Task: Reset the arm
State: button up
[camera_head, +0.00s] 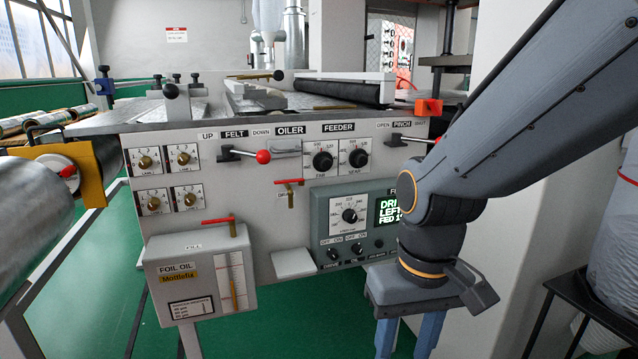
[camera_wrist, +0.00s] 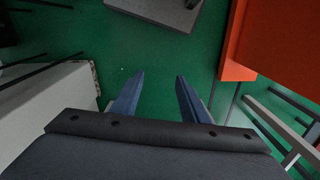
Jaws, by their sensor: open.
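My gripper (camera_head: 407,345) hangs pointing down at the lower right of the head view, in front of the machine's panel. Its two blue fingers are apart with nothing between them. In the wrist view my gripper (camera_wrist: 159,78) is also open and empty, with only green floor between the fingers. My arm comes in from the upper right and hides the right end of the panel and part of the green display (camera_head: 387,208).
The machine panel (camera_head: 230,185) carries knobs, red-handled levers and a foil oil box (camera_head: 200,275). A metal roll (camera_head: 30,225) is at the left. A dark stand (camera_head: 575,280) is at the lower right. An orange block (camera_wrist: 280,50) is at the upper right of the wrist view.

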jog(key=d+r+m+p, duration=0.2)
jog(key=d+r+p, duration=0.5)
jog(key=p, duration=0.5)
jog(key=shift+s, duration=0.25)
